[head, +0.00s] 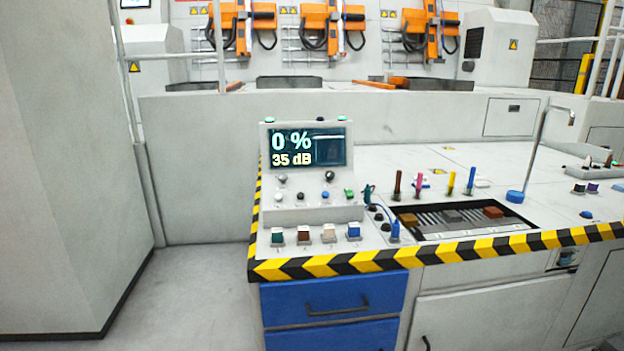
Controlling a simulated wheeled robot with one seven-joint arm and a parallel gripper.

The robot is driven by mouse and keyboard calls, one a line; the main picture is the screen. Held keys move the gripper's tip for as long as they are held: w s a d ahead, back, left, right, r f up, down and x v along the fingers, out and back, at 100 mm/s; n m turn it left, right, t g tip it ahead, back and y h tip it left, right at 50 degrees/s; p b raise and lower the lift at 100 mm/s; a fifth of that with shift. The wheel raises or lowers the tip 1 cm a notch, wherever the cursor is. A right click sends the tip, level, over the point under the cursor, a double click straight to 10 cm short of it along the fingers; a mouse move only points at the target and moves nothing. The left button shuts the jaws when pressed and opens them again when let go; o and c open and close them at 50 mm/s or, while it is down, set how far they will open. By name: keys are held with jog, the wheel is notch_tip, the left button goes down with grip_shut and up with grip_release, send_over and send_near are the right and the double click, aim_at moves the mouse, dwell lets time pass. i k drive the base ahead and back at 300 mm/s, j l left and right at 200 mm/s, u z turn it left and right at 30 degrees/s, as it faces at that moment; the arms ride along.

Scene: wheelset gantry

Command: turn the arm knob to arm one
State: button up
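A small control console (310,213) stands at the left end of the long bench. Its screen (307,148) reads "0 %" and "35 dB". My gripper is not in view.
Several coloured square buttons (304,235) line the console's front ledge. A yellow-black striped edge (330,264) runs above the blue drawers (333,307). A grey wall (70,160) stands left; the floor between is clear.

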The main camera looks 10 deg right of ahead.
aim_at(282, 177)
jog(key=i+u, duration=0.1)
jog(key=i, duration=0.5)
jog(key=i+u, duration=0.1)
jog(key=i, duration=0.5)
jog(key=i+l+u, duration=0.1)
jog(key=i, duration=0.5)
jog(key=i+l, duration=0.2)
jog(key=i, duration=0.4)
jog(key=u, duration=0.05)
